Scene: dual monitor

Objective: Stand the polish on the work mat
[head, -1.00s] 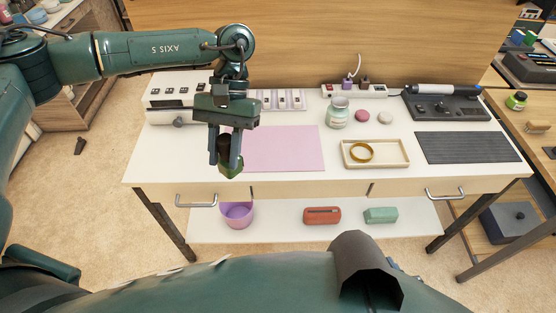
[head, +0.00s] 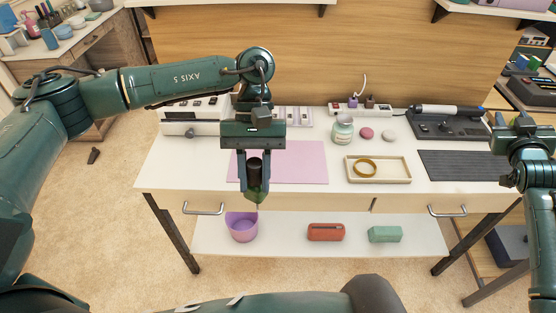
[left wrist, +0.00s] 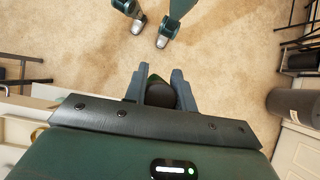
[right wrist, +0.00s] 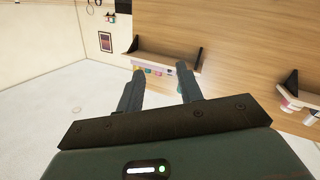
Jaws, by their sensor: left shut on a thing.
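The polish (head: 256,191) is a small green bottle with a dark cap. My left gripper (head: 254,197) is shut on it and holds it roughly upright in the air, overlapping the table's front edge in the head view. In the left wrist view the polish (left wrist: 159,93) sits between the two fingers, with floor behind it. The pink work mat (head: 305,163) lies flat on the white table, behind the gripper, which hides part of it. My right gripper (right wrist: 160,70) has its fingers apart and empty; in the head view its arm is at the right edge.
A beige tray (head: 403,180) with a gold ring (head: 366,168) stands right of the mat. A glass jar (head: 342,132), a power strip (head: 361,109) and a dark ribbed mat (head: 455,166) are also on the table. A purple bin (head: 242,229) is on the lower shelf.

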